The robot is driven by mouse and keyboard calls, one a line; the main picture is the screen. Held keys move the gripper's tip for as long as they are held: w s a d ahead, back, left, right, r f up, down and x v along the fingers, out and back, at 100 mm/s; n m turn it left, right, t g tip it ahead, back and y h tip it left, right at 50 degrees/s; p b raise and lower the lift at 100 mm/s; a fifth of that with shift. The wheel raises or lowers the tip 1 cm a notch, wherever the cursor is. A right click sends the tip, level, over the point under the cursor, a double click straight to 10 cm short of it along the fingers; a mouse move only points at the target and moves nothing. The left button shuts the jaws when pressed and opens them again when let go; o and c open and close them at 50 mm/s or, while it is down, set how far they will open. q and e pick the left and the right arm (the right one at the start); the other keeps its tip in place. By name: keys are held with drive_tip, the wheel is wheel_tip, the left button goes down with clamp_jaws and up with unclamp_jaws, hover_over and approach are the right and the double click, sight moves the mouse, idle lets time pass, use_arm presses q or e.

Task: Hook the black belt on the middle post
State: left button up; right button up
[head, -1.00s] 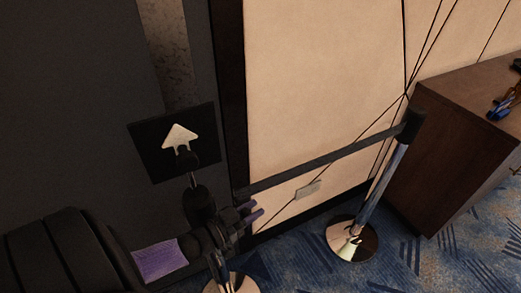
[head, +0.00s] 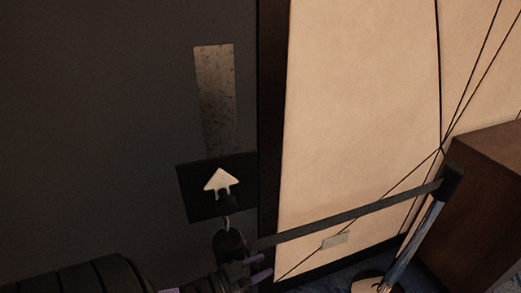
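The black belt (head: 350,213) is stretched from the black head of the right-hand chrome post (head: 415,240) leftward to beside the middle post's black head (head: 229,243). A black sign with a white arrow (head: 221,182) stands above the middle post. My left gripper (head: 258,268) is at the lower edge of the head view, beside the middle post head and just below the belt's left end. Its purple fingertips show, but dark parts overlap there. I cannot tell whether it grips the belt or whether the belt end is hooked. My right gripper is out of view.
A dark wall panel (head: 100,120) and a beige wall (head: 360,100) stand behind the posts. A brown wooden cabinet (head: 488,210) is at the right, close to the right-hand post. A little blue patterned carpet (head: 335,280) shows at the bottom.

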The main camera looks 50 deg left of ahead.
use_arm(q)
drive_tip(key=v, duration=0.9)
drive_tip(key=shift+s+a, duration=0.15)
drive_tip(key=shift+s, duration=0.2)
